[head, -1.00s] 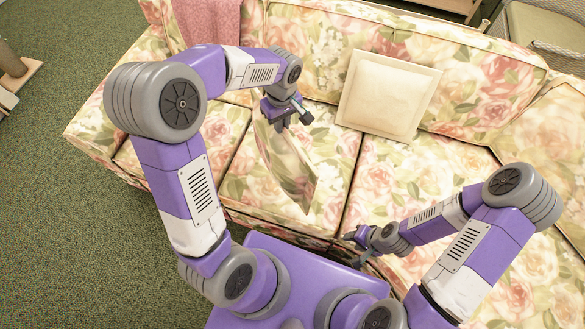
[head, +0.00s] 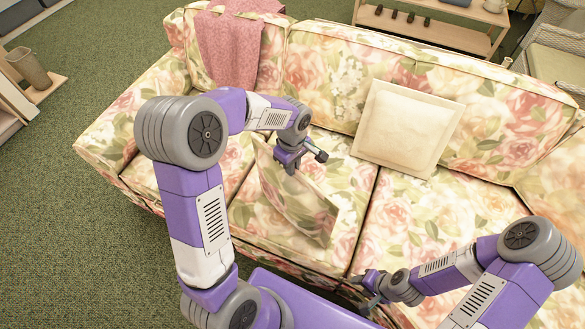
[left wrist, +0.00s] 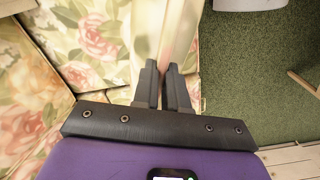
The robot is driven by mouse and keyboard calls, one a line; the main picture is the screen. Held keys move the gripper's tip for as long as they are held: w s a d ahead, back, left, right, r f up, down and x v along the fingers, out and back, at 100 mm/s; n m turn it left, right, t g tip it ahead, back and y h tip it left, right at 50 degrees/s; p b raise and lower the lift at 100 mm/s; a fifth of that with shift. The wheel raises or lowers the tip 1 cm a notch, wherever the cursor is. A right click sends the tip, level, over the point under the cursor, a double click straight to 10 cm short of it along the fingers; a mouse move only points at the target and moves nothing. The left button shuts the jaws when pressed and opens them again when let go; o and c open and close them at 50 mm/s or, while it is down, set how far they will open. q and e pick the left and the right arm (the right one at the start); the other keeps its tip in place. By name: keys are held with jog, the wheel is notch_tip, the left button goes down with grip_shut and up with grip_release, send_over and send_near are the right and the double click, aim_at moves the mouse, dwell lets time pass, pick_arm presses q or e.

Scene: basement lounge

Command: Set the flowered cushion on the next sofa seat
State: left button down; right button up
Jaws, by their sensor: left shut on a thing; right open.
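The flowered cushion (head: 293,205) stands tilted on edge at the sofa's middle seat, its pattern blending with the upholstery. Whether its lower edge touches the seat is unclear. My left gripper (head: 300,160) is shut on its upper part. In the left wrist view the left gripper's fingers (left wrist: 165,85) close on the pale cushion (left wrist: 172,30). The flowered sofa (head: 455,225) fills the middle of the head view, with dark seams between its seats. My right gripper (head: 368,287) is open and empty at the sofa's front edge.
A plain cream pillow (head: 408,128) leans on the backrest right of the held cushion. A pink throw (head: 230,48) hangs over the backrest at left. A low wooden shelf (head: 430,25) stands behind the sofa. The right seat is largely clear.

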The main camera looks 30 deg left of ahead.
pick_arm(q)
jog(key=shift+f, duration=0.1)
jog(key=shift+f, duration=0.1)
jog(key=c, duration=1.6)
grip_release()
jog(key=shift+f, duration=0.15)
jog(key=o, duration=0.4)
jog(key=shift+o, duration=0.2)
notch_tip(320, 180, up, 13)
jog(key=p, duration=0.4)
jog(key=shift+f, duration=0.2)
jog(key=shift+f, duration=0.1)
